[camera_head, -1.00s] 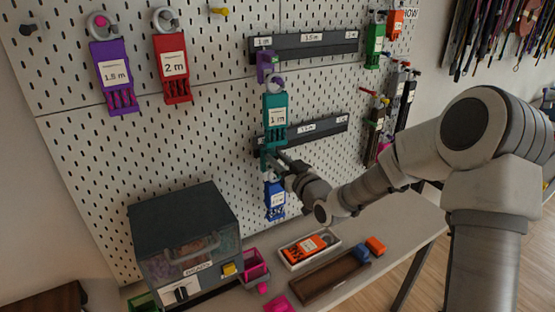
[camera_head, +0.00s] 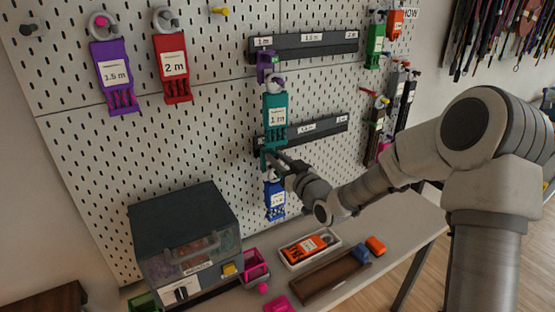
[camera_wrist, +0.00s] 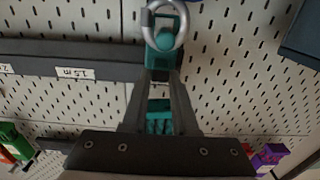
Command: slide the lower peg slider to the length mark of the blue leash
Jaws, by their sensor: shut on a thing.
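The teal lower peg slider (camera_head: 265,160) is at the left end of the lower rail (camera_head: 326,128). My gripper (camera_head: 273,156) is shut on it, and the fingers flank the teal slider block (camera_wrist: 160,73) in the wrist view. A metal ring (camera_wrist: 151,22) hangs on its round teal peg. The blue leash (camera_head: 274,200) hangs just below the slider; its label is too small to read. The lower rail carries length labels; a "1.5 m" label (camera_wrist: 75,73) appears upside down in the wrist view, to the left of the slider.
A teal "1 m" leash (camera_head: 275,114) hangs just above my gripper from a purple upper slider (camera_head: 267,66) on the upper rail (camera_head: 305,45). Dark and green leashes hang beyond the rails' right ends. A dark machine (camera_head: 190,245) stands below left.

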